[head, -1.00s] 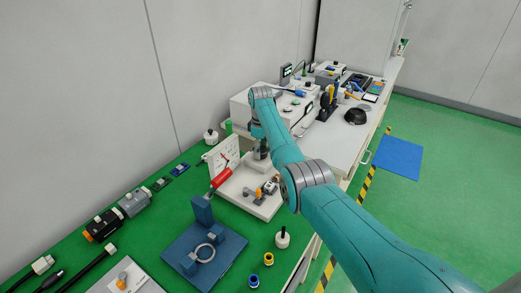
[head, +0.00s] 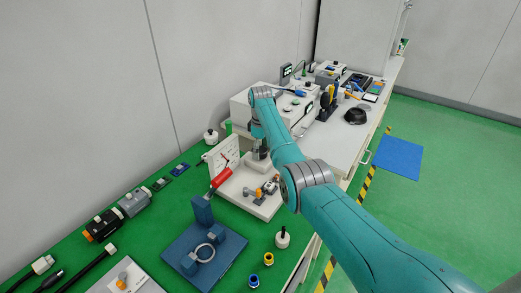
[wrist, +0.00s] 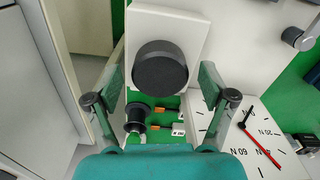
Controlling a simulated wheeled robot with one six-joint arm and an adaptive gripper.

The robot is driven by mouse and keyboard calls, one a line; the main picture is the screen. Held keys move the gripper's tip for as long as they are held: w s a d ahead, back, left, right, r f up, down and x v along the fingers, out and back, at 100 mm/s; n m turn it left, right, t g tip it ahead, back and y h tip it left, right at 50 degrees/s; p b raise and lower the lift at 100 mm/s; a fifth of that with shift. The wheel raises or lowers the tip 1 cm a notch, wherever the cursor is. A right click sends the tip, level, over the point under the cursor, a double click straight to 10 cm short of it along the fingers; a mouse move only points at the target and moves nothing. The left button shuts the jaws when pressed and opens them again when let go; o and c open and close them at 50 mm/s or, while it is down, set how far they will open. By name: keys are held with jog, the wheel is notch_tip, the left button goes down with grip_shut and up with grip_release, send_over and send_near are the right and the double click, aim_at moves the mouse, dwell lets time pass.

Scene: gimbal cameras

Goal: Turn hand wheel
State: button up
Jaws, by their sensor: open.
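A black round disc (wrist: 160,66), which looks like the hand wheel, sits on a white block (wrist: 190,30) in the wrist view. My gripper (wrist: 160,88) is open, with one finger on each side of the disc in the picture. No contact with the disc shows, and I cannot tell the height gap. In the head view, my gripper (head: 260,152) points down at the back of the green bench, beside a white dial panel. The disc cannot be made out there.
The dial panel (wrist: 255,140) with a red needle lies close right of my gripper in the wrist view. A black knob (wrist: 138,113) and small orange-tipped parts are below the disc. A blue fixture (head: 228,245) and red handle (head: 221,177) stand nearer in the head view.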

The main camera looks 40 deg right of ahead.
aim_at(261, 150)
notch_tip(261, 150, up, 12)
dwell(0.5)
dwell(0.5)
